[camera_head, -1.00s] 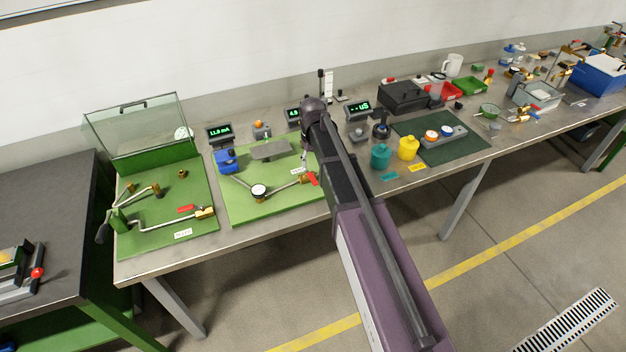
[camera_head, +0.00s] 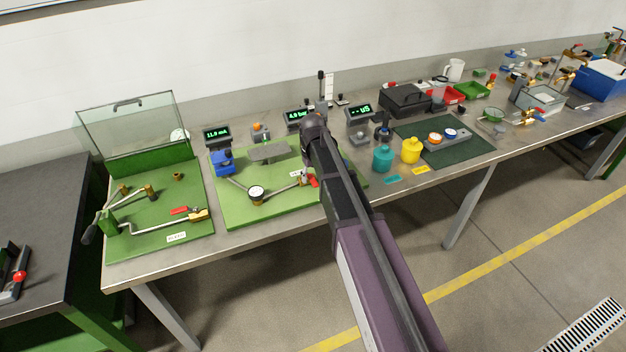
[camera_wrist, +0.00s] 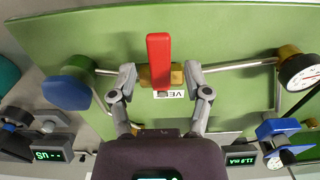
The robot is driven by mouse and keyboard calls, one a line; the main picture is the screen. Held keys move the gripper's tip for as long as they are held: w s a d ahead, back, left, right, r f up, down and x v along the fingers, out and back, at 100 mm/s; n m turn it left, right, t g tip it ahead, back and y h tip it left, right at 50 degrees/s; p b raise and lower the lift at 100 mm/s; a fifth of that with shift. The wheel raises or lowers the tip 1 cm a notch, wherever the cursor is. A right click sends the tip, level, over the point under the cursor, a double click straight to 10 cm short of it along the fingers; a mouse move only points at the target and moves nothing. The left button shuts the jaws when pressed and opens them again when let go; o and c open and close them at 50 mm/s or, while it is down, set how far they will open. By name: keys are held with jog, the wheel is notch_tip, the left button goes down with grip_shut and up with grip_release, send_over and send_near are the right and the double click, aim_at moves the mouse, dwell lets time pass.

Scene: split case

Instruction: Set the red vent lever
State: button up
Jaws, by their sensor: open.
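The red vent lever (camera_wrist: 158,50) sits on a brass valve body (camera_wrist: 175,77) in a pipe on the green board (camera_wrist: 230,40). A white label, partly hidden, shows "VE" beside the valve in the wrist view. My gripper (camera_wrist: 160,78) is open, with one finger on each side of the brass body and the lever's base. A gap shows on both sides, and I cannot tell the height between fingertips and lever. In the head view the red lever (camera_head: 313,181) shows beside my arm, which hides the gripper and part of the board.
A pressure gauge (camera_wrist: 303,71) and a blue knob (camera_wrist: 67,92) flank the valve on the piping. The left green board (camera_head: 140,240) has another red lever (camera_head: 180,210). Teal (camera_head: 382,158) and yellow (camera_head: 411,151) containers stand right of my arm.

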jog(key=shift+f, duration=0.1)
grip_shut()
dwell(0.3)
jog(key=shift+d, duration=0.1)
